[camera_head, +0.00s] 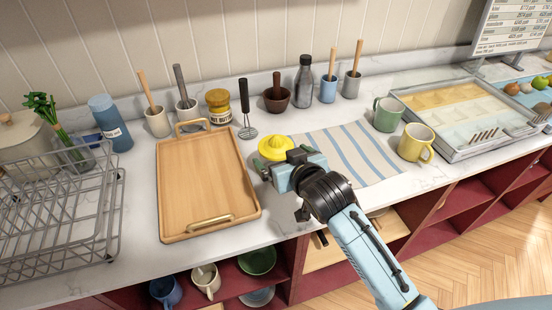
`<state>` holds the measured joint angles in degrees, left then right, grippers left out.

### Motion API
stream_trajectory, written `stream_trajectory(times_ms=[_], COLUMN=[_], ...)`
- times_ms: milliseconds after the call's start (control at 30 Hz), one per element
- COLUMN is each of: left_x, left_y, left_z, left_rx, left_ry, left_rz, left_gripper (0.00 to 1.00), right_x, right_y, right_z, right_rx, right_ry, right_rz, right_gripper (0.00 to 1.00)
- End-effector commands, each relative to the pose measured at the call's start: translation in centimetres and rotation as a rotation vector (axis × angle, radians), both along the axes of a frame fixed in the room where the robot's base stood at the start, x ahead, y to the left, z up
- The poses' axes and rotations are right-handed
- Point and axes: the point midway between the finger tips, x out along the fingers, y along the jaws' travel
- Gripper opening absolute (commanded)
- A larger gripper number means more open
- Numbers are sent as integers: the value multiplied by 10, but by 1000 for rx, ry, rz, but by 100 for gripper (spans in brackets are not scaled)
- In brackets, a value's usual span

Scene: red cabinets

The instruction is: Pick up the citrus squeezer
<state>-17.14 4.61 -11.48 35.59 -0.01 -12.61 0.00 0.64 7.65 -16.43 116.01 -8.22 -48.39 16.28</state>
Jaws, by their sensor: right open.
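The yellow citrus squeezer (275,147) lies on the white marble counter, between the wooden tray and the striped cloth. Its near side is partly hidden by my right gripper (266,166). My right gripper is open and sits right at the near edge of the squeezer. Whether its fingers touch the squeezer I cannot tell. My right arm reaches in from the lower right. My left gripper is not in view.
The wooden tray (203,184) is left of the gripper, and a striped cloth (350,150) lies to the right. Green (387,114) and yellow (415,143) mugs stand right. A wire rack (60,215) is far left.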

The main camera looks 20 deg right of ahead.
Motion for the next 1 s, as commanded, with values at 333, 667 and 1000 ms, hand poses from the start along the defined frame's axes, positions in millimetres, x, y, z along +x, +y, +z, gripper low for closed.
stream_trajectory(times_ms=[333,667,1000], left_x=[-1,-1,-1], left_y=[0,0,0], left_z=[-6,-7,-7], left_rx=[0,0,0], left_ry=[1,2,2], left_rz=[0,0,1], left_gripper=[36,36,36], right_x=[33,45,44], right_y=[3,4,4], right_z=[-25,-29,-29], right_rx=[-1,0,0], right_ry=[0,1,1], right_rz=[0,1,0], right_gripper=[100,100,65])
